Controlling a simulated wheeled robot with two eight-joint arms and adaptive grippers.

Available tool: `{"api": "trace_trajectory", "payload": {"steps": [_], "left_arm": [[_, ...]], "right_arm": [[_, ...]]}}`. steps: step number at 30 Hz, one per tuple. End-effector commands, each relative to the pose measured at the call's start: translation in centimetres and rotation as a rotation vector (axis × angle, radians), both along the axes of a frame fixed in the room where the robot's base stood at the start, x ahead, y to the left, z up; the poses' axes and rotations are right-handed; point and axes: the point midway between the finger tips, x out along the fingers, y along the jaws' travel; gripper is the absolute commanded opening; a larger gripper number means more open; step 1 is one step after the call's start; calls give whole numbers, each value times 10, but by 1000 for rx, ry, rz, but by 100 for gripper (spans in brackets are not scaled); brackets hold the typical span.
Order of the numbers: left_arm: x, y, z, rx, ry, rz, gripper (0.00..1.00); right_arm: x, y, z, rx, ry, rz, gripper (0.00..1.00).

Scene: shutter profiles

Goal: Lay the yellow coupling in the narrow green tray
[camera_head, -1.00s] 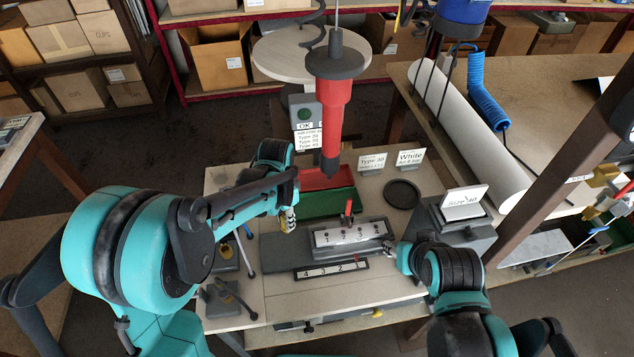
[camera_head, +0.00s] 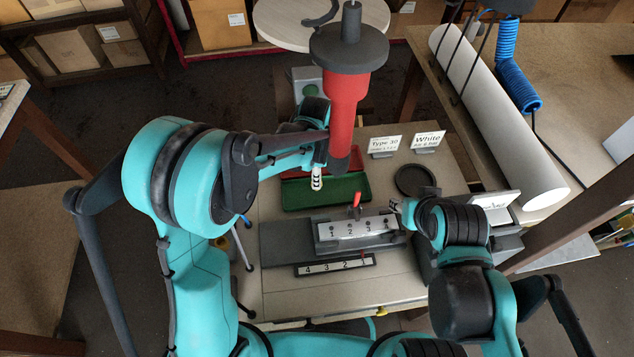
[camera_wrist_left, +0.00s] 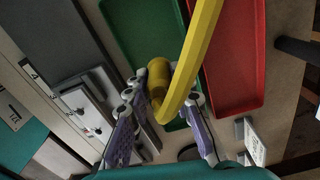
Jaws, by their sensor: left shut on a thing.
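I cannot tell how high the coupling is above the tray. In the head view the coupling is hidden. My right gripper (camera_head: 398,207) is at the right end of the numbered block; its fingers are too small to read.
A red tray (camera_head: 352,160) lies behind the green one. A red hanging tool (camera_head: 345,90) hangs close beside my left gripper. The numbered block (camera_head: 355,229) with a red lever stands in front. A black round dish (camera_head: 415,180) and label cards are at the right.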

Motion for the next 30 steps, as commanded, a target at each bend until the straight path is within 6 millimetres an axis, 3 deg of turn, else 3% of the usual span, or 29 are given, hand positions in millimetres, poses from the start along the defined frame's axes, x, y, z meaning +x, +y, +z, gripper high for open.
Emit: {"api": "trace_trajectory", "payload": {"steps": [5, 16, 17, 19, 30], "left_arm": [[0, 0, -27, 0, 0, 1, 0], [0, 0, -31, 0, 0, 1, 0], [0, 0, -30, 0, 0, 1, 27], [0, 0, -30, 0, 0, 1, 43], [0, 0, -25, 0, 0, 1, 43]], "right_arm": [[0, 0, -11, 0, 0, 0, 40], [0, 0, -14, 0, 0, 0, 40], [0, 0, -13, 0, 0, 0, 40], [0, 0, -12, 0, 0, 0, 40], [0, 0, -8, 0, 0, 0, 40]]}}
